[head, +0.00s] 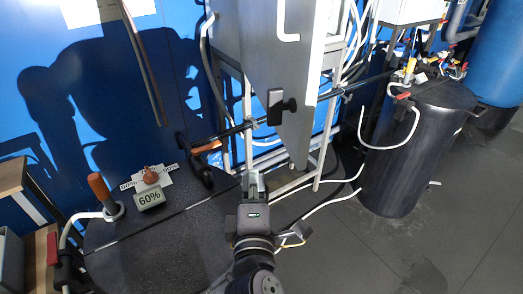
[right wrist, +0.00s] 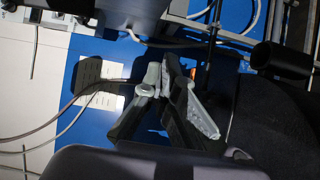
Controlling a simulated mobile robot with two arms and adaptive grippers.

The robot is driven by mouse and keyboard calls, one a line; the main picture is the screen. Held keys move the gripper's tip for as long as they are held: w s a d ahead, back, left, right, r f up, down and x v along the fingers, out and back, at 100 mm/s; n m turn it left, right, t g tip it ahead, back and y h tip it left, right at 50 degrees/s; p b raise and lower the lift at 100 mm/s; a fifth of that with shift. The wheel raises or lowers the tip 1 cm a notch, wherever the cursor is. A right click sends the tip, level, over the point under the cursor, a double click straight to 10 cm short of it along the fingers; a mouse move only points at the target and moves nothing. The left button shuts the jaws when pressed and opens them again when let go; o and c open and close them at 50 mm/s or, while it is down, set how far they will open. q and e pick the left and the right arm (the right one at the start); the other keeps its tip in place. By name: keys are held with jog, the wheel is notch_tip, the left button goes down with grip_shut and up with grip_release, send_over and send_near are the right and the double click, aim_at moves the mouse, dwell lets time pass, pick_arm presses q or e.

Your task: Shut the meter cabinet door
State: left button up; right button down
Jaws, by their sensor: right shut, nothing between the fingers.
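The meter cabinet door (head: 285,75) appears as a grey panel at the top middle of the head view. It has a white bent handle (head: 288,25) and a black latch with a knob (head: 280,107). It seems to stand out from the blue wall; its hinge side and the cabinet inside are not clear. My right gripper (head: 253,182) is shut and empty, below the door in the picture and apart from it. Its closed fingers (right wrist: 165,85) also show in the right wrist view, with no door recognisable there. My left gripper is out of view.
A black drum (head: 405,150) with white hoses stands at right. Metal frame legs stand behind the door. Floor at lower right is clear.

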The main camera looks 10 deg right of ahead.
jog(key=w+d+p, duration=0.5)
jog(key=w+d, duration=0.1)
jog(key=w, duration=0.3)
jog(key=shift+w+r, duration=0.15)
jog(key=shift+w, duration=0.25)
jog(key=shift+d, duration=0.1)
